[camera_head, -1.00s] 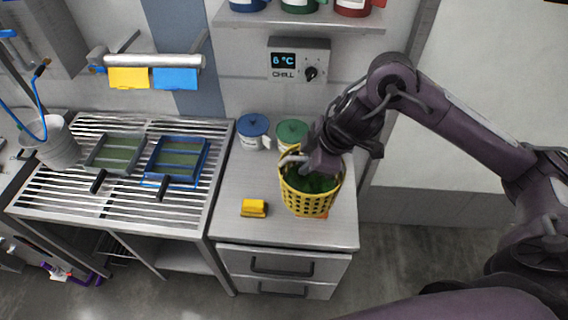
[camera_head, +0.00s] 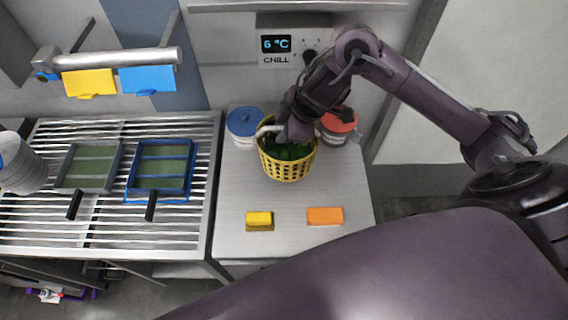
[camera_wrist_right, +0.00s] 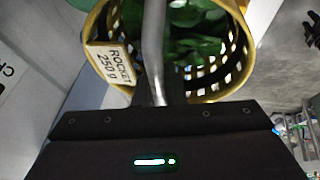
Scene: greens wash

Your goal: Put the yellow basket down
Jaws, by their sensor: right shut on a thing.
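The yellow basket (camera_head: 287,167) with green leaves inside is at the back of the steel counter (camera_head: 235,200), in front of the lidded pots. My right gripper (camera_head: 272,130) is shut on the basket's handle, above its rim. In the right wrist view the basket (camera_wrist_right: 240,70) shows its leaves and a tag (camera_wrist_right: 110,65) reading "ROCKET 250 g". The grey handle (camera_wrist_right: 153,50) runs down between my right gripper's jaws (camera_wrist_right: 155,100). I cannot tell whether the basket's base touches the counter. My left gripper is not in view.
A blue-lidded pot (camera_head: 245,122) and a red-lidded pot (camera_head: 338,122) stand close behind the basket. A yellow block (camera_head: 259,219) and an orange block (camera_head: 325,216) lie near the front. The counter between them and the basket is clear. A slatted rack (camera_head: 110,222) with two trays is left.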

